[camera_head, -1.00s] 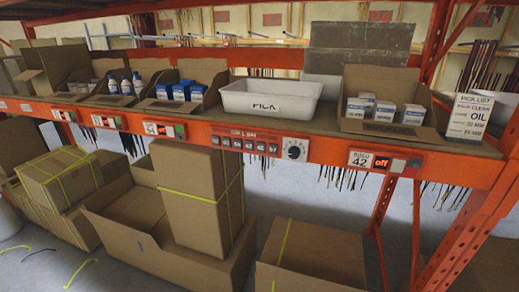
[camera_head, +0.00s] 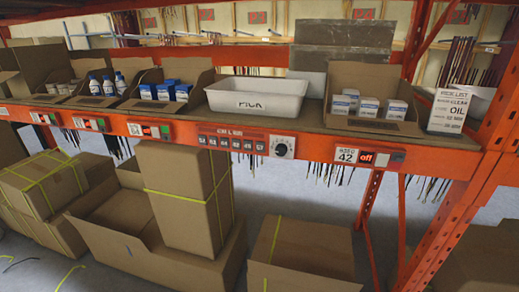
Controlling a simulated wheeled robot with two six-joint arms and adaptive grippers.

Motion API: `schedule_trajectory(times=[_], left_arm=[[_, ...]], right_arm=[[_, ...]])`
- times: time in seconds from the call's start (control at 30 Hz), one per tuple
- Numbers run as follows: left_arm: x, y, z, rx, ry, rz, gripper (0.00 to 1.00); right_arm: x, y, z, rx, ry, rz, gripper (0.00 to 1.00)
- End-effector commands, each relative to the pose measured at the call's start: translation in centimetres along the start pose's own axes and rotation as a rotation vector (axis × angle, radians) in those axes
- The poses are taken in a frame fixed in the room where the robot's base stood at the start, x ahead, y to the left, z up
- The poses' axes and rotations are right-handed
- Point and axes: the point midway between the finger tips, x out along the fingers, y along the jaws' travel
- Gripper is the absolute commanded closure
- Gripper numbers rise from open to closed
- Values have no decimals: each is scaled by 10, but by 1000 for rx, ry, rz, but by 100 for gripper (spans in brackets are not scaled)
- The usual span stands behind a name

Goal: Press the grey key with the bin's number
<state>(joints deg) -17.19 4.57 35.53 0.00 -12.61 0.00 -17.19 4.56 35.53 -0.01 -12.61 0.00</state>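A panel on the orange shelf beam carries a row of several small grey numbered keys (camera_head: 231,144), with a round dial (camera_head: 283,148) at its right end. The key numbers are too small to read surely. Further right, a white label reading 42 (camera_head: 345,155) sits beside a red display reading "off" (camera_head: 367,158) and a small grey button (camera_head: 383,161). Above that label stands an open cardboard bin (camera_head: 352,79) with several small white and blue boxes (camera_head: 369,107). Neither of my grippers is in view.
A white tote marked PICK (camera_head: 262,84) and a pick list card (camera_head: 450,112) stand on the shelf. Other bins with bottles (camera_head: 107,86) and blue boxes (camera_head: 165,92) stand left. Large cardboard boxes (camera_head: 188,187) fill the floor below the beam.

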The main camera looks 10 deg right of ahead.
Motion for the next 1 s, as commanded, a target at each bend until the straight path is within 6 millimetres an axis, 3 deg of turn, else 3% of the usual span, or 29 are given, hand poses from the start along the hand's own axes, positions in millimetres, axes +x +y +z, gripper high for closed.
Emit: schedule_trajectory(times=[0.07, 0.37, 1.0], left_arm=[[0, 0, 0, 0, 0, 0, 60], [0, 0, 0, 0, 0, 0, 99], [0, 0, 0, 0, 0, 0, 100]], right_arm=[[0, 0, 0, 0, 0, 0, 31], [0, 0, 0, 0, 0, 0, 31], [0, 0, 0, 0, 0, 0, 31]])
